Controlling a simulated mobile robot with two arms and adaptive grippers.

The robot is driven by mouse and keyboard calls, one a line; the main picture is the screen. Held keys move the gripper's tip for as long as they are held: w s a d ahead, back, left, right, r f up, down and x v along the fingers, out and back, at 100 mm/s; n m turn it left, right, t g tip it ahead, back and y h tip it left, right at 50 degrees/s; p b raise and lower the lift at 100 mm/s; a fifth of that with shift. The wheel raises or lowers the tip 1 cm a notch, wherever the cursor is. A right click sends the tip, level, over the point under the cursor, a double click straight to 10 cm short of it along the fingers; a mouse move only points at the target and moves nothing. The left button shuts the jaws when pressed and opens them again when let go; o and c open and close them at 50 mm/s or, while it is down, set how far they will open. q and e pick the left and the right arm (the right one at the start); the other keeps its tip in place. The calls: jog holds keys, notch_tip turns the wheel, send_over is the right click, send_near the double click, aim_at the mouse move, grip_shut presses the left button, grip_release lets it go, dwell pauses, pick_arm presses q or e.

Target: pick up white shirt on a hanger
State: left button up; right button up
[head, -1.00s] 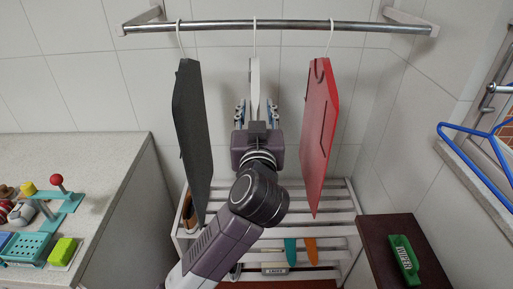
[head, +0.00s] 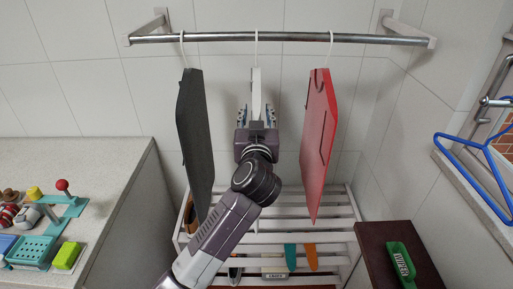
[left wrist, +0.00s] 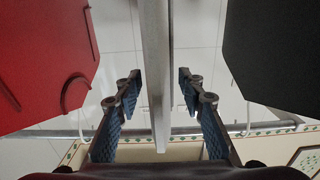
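The white shirt (head: 256,86) hangs edge-on from its white hanger at the middle of a metal rod, between a dark grey shirt (head: 194,140) and a red shirt (head: 319,140). My left gripper (head: 256,115) is at the shirt's lower part, with one finger on each side of it. In the left wrist view the white shirt (left wrist: 156,70) shows as a thin upright panel between the fingers of my left gripper (left wrist: 160,92). The fingers are open, with a visible gap on both sides of the panel. My right gripper is not in view.
The metal rod (head: 280,38) runs across the back wall. A white slatted rack (head: 335,212) stands below. A counter (head: 95,165) with toys is at left. A dark brown surface (head: 375,245) with a green brush (head: 402,265) and a blue hanger (head: 475,160) are at right.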

pick_arm(q)
jog(key=shift+s, duration=0.1)
grip_shut()
jog(key=shift+r, duration=0.15)
dwell(0.3)
